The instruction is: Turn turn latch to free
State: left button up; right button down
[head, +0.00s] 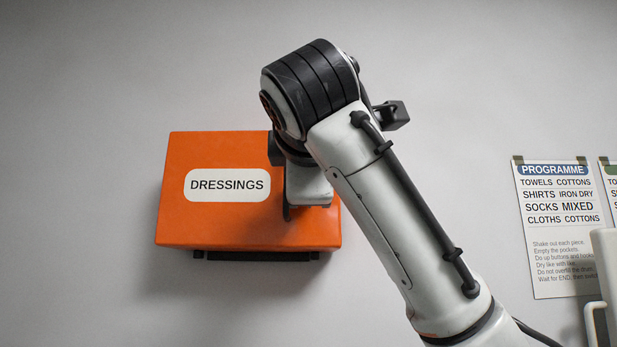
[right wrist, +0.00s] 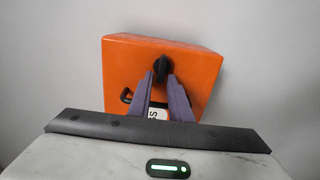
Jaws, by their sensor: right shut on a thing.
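An orange box (head: 230,230) labelled DRESSINGS is fixed to the grey wall, left of centre in the head view. It fills the upper middle of the right wrist view (right wrist: 125,65). A dark turn latch (right wrist: 161,66) sits on its front face. My right gripper (right wrist: 162,80) is shut on the latch, with its purple fingers on either side of it. In the head view my right arm hides the latch and the right part of the box front. The latch's exact angle is hard to tell. My left gripper is not in view.
A black bar (head: 255,255) runs under the box. A PROGRAMME sheet (head: 555,225) hangs on the wall at right. The wall left of the box is clear.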

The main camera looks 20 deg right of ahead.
jog(key=shift+d, duration=0.1)
jog(key=c, duration=1.9)
grip_release()
jog(key=shift+o, duration=0.2)
jog(key=b+v, duration=0.4)
jog(key=v, duration=0.6)
jog(key=shift+s, duration=0.2)
